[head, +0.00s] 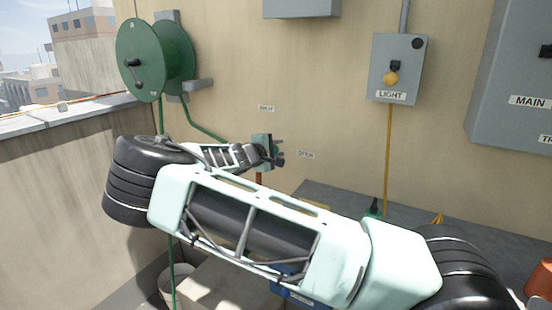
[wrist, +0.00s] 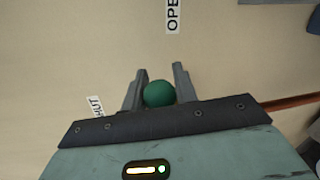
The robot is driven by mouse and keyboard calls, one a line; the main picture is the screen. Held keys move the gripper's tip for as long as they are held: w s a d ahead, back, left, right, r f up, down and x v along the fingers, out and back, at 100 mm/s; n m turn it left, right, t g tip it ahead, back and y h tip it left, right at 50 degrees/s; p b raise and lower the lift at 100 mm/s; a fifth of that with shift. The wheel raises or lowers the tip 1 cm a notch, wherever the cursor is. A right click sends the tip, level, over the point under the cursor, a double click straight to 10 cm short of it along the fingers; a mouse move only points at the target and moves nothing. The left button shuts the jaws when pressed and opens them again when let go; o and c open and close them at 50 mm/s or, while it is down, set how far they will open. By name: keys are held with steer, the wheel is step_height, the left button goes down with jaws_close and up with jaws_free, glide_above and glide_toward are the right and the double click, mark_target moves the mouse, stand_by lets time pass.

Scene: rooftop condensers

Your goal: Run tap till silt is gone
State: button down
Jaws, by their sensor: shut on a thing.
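My gripper (head: 279,153) is at the tan wall, past my outstretched arm. In the wrist view its two fingers (wrist: 158,90) are closed about a round green knob (wrist: 159,94), which appears to be the tap's handle. The rest of the tap is hidden behind my gripper. A SHUT label (wrist: 95,106), partly cut off, is left of the knob in the wrist view; an OPEN label (wrist: 173,15) is above it. In the head view the small labels sit above (head: 266,108) and right (head: 306,154) of my gripper. No water is visible.
A green hose reel (head: 150,60) hangs on the wall, its hose (head: 172,265) running down by a pale bucket (head: 176,285). A LIGHT switch box (head: 396,70) and MAIN panel (head: 515,75) are on the right. A grey bench (head: 335,195) is partly hidden by my arm.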

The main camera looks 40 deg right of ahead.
steer(key=shift+s+f+m+b, duration=0.15)
steer(key=shift+f+m+b, duration=0.4)
steer(key=shift+b, duration=0.4)
steer(key=shift+s+f+m+b, duration=0.15)
steer(key=shift+f+m+b, duration=0.35)
steer(key=shift+b, duration=0.45)
steer(key=c, duration=1.1)
jaws_free()
steer(key=b+v, duration=0.1)
steer(key=v, duration=1.6)
steer(key=shift+s+r, duration=0.2)
steer(key=shift+s, duration=0.1)
